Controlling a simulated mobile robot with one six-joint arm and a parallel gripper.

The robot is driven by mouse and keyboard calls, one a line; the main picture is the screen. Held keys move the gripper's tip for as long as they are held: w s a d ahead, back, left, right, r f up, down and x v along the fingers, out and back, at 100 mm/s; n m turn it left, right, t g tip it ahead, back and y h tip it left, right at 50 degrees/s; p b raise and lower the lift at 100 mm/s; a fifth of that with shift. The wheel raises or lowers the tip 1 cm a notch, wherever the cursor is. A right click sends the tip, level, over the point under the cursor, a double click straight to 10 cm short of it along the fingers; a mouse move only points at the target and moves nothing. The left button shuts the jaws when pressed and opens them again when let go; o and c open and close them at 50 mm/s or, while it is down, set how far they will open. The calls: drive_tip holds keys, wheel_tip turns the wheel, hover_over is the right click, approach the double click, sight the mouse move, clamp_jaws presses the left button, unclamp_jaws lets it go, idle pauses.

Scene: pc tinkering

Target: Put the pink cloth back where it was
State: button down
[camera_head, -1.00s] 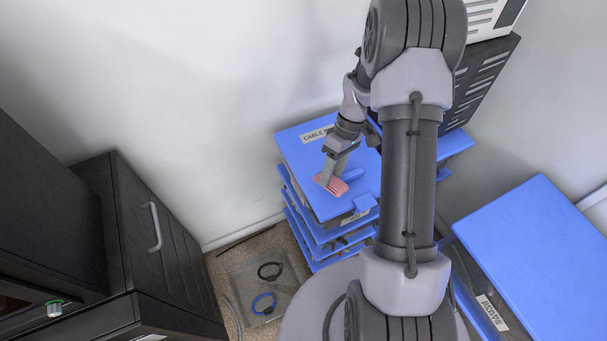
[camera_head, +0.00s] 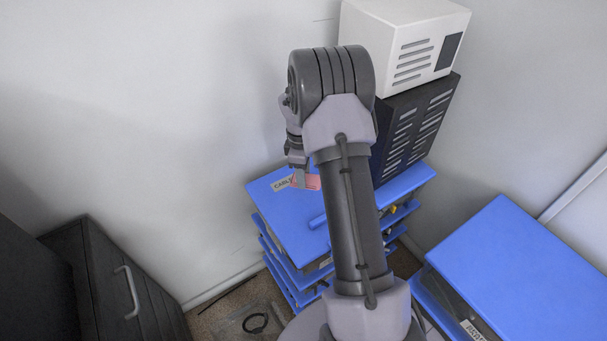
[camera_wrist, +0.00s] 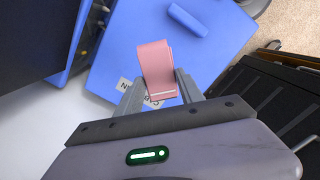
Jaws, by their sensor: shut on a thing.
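The pink cloth (camera_wrist: 157,67) is pinched between the fingers of my gripper (camera_wrist: 160,92) in the wrist view. It is a folded pink strip with a pale line near its lower end. In the head view the pink cloth (camera_head: 309,182) shows beside my gripper (camera_head: 300,180), over the blue top of the stacked bin unit (camera_head: 283,220), close to its label (camera_head: 282,185). My arm hides part of the blue top. I cannot tell whether the cloth touches the surface.
A black vented box (camera_head: 415,125) with a white case (camera_head: 405,45) on it stands behind right. Another blue-topped unit (camera_head: 510,265) is at right, dark drawers (camera_head: 95,285) at left. A clear bag (camera_head: 250,325) lies on the floor. The front blue top holds a blue handle (camera_head: 318,220).

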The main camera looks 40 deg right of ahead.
wheel_tip(320, 180, down, 8)
drive_tip(key=b, duration=0.4)
drive_tip(key=shift+b, duration=0.3)
drive_tip(key=shift+f, duration=0.5)
drive_tip(key=c, duration=1.1)
unclamp_jaws()
drive_tip(key=shift+o, duration=0.7)
drive_tip(key=o, duration=0.5)
drive_tip(key=shift+c, duration=0.2)
drive_tip(key=shift+r, duration=0.1)
wheel_tip(320, 180, up, 8)
drive_tip(key=p, duration=0.6)
drive_tip(key=shift+w+a, duration=0.15)
